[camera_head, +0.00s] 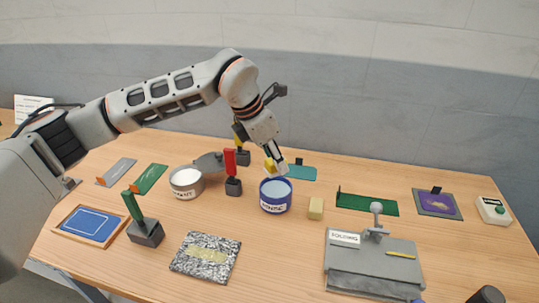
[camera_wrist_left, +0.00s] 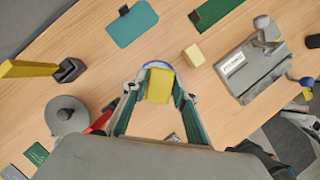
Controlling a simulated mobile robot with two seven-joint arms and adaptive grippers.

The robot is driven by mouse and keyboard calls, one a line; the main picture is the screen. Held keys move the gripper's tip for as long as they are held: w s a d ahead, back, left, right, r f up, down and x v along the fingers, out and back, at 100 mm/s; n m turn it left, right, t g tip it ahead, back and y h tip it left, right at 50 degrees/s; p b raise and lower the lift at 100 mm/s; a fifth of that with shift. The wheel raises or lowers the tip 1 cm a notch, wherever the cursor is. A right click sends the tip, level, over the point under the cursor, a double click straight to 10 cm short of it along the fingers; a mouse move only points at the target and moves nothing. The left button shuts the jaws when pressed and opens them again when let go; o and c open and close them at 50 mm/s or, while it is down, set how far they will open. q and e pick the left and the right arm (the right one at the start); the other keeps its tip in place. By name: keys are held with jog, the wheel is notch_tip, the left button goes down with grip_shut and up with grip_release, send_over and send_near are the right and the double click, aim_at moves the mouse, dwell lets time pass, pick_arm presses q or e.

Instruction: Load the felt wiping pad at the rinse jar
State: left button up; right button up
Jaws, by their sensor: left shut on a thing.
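The rinse jar (camera_head: 276,207), blue with a white label reading RINSE, stands mid-table with pale blue contents. My left gripper (camera_head: 278,168) is just above it, pointing down. In the left wrist view my left gripper (camera_wrist_left: 158,92) is shut on a yellow block (camera_wrist_left: 159,86), which looks like the felt wiping pad. The block covers most of the jar (camera_wrist_left: 157,65) in that view, so I cannot tell whether it touches the contents. A second yellow block (camera_head: 316,208) lies on the table right of the jar.
A lidless white jar (camera_head: 186,183) and a red-handled tool (camera_head: 232,172) stand left of the rinse jar. A grey press (camera_head: 373,262) is front right. Bare wood lies in front of the jar.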

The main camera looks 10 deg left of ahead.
aim_at(276, 173)
pick_arm(q)
jog(key=shift+d+f+b, duration=0.1)
jog(key=shift+f+b, duration=0.35)
jog(key=shift+f, duration=0.35)
notch_tip(276, 173, down, 3)
jog(key=shift+r+b, duration=0.2)
jog(key=shift+b, duration=0.5)
jog(key=shift+f+b, duration=0.4)
jog(key=shift+f, duration=0.55)
jog(key=shift+f, duration=0.25)
jog(key=shift+f+b, duration=0.35)
jog(key=shift+b, duration=0.05)
jog(key=shift+r, duration=0.15)
